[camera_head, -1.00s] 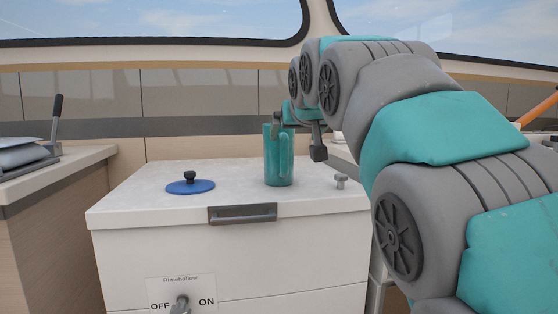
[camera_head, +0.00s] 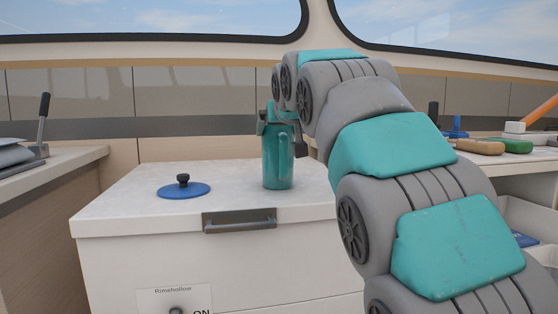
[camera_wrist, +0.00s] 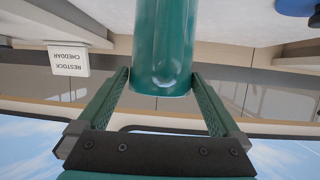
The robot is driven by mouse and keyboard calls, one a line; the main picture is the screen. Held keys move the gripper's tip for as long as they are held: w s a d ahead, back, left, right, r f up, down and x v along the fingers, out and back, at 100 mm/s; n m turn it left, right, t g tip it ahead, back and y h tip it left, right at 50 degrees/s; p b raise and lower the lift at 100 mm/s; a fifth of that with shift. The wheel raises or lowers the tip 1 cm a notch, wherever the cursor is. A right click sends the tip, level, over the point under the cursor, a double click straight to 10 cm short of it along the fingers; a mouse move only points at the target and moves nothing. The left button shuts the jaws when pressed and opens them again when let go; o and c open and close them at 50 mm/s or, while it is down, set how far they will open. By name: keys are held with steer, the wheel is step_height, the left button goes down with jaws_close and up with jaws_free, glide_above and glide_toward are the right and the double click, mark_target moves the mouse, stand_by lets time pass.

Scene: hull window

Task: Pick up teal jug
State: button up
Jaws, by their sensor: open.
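The teal jug (camera_head: 277,160) stands upright on the white top of the cabinet (camera_head: 130,210). Its upper part is partly covered by my gripper (camera_head: 279,130). One dark finger shows at the jug's left edge and one at its right. In the wrist view, which is upside down, the jug (camera_wrist: 163,45) reaches in between the two fingertips. My gripper (camera_wrist: 161,76) is open, with a finger on either side of the jug's end. Whether a finger touches it I cannot tell. The jug's handle is hard to make out behind the arm.
A blue lid with a black knob (camera_head: 184,188) lies left of the jug. The cabinet has a dark handle (camera_head: 239,220) at its front edge. A counter with a lever (camera_head: 43,125) is at left. A cluttered shelf (camera_head: 540,162) is at right. The wrist view shows a sign (camera_wrist: 68,61).

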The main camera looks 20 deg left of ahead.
steer(key=x, duration=0.2)
steer(key=shift+w+a+r, duration=0.1)
steer(key=shift+w+a, duration=0.15)
steer(key=shift+w, duration=0.1)
steer(key=shift+w+a+f, duration=0.3)
steer(key=shift+w+f, duration=0.05)
steer(key=shift+w, duration=0.2)
steer(key=shift+r, duration=0.1)
jaws_close()
